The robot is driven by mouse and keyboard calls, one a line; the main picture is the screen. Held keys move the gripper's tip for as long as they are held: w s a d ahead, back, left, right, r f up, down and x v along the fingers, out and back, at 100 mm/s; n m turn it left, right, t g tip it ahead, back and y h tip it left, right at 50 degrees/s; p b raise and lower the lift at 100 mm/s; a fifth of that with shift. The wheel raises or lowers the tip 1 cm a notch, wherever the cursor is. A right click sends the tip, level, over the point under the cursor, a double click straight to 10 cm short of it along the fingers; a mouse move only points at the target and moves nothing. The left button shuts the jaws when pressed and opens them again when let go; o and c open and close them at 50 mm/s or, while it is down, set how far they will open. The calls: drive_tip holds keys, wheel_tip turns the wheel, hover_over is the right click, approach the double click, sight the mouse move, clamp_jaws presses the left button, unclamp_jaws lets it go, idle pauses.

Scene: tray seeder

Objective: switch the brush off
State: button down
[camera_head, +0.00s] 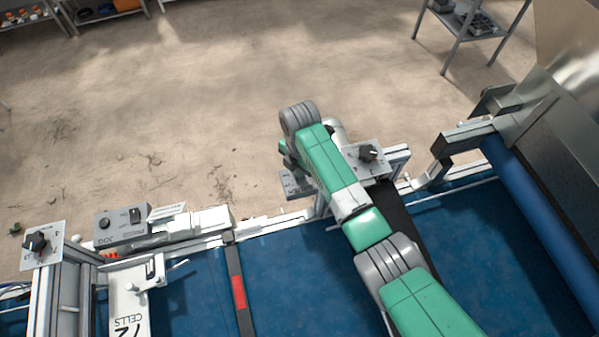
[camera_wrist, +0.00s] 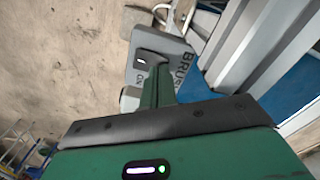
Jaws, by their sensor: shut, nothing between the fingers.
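A grey panel lettered "BRUS…" (camera_wrist: 172,50) shows in the wrist view, just past my gripper (camera_wrist: 149,62). My gripper is shut and empty. Its dark fingertips are over the panel, and I cannot tell whether they touch it. The fingers cover part of the panel, and its switch is not clearly visible. In the head view a grey plate (camera_head: 295,186) shows beside my green arm, probably the same panel. My arm hides most of it, and my fingertips are hidden there.
A black knob (camera_head: 368,153) sits on a plate right of my arm. Another knob (camera_head: 35,242) and a grey control box (camera_head: 123,227) are at the left. A blue belt (camera_head: 290,280) runs below, with a blue roller (camera_head: 540,215) at the right. Sandy floor lies beyond.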

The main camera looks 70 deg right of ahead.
drive_tip(key=shift+f, duration=0.4)
wheel_tip(320, 180, up, 7)
drive_tip(key=p, duration=0.6)
drive_tip(key=shift+r+p, duration=0.1)
drive_tip(key=shift+p, duration=0.25)
idle(0.3)
